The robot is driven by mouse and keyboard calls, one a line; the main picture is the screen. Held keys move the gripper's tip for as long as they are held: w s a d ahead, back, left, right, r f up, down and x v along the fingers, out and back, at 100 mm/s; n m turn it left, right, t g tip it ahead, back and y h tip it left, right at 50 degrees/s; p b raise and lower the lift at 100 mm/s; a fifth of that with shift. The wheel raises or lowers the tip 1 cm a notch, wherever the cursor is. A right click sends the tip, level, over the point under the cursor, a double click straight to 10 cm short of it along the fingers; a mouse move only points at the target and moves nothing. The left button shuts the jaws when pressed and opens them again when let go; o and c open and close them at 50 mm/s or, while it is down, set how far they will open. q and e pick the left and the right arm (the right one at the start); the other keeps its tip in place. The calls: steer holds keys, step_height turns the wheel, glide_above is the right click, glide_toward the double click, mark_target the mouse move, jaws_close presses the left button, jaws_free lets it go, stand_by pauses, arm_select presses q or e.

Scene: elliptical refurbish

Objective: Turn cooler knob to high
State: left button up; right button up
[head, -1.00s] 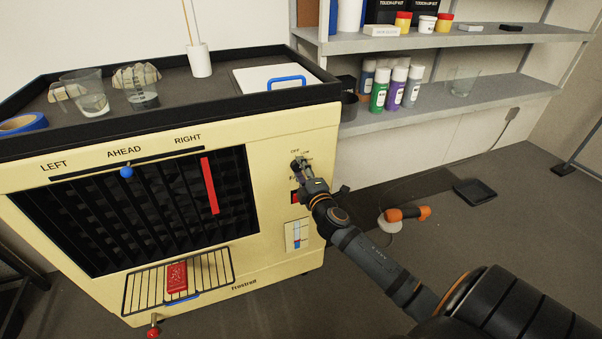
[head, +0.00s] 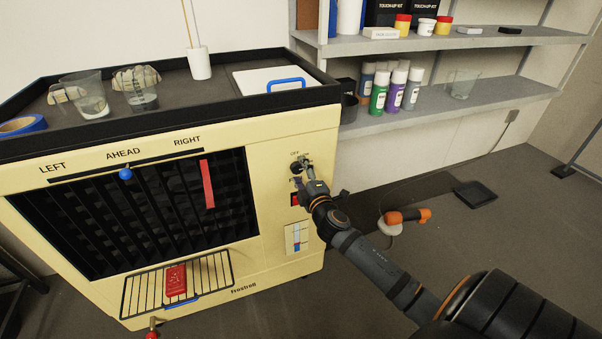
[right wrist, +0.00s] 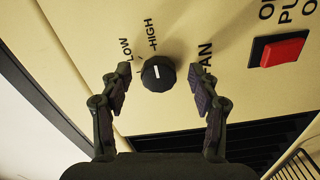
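The cooler (head: 285,225) is a cream cabinet. Its black knob (right wrist: 158,74) shows in the right wrist view with LOW and HIGH printed above it and FAN at its right. A short white line on the knob runs roughly up and down in that view; I cannot tell exactly which setting it marks. In the head view the knob is small and partly hidden by my right gripper (head: 304,163). The right wrist view shows this gripper (right wrist: 159,75) open, one finger on each side of the knob, with gaps between. My left gripper is not in view.
A red push button (right wrist: 282,49) sits to the right of the knob in the right wrist view. The louvre grille (head: 130,215) with a red ribbon (head: 207,184) is left of the controls. Shelves (head: 440,108) with bottles stand behind at the right.

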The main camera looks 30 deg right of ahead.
steer(key=shift+s+a, duration=0.1)
steer(key=shift+s, duration=0.1)
steer(key=v, duration=1.1)
steer(key=shift+s, duration=0.3)
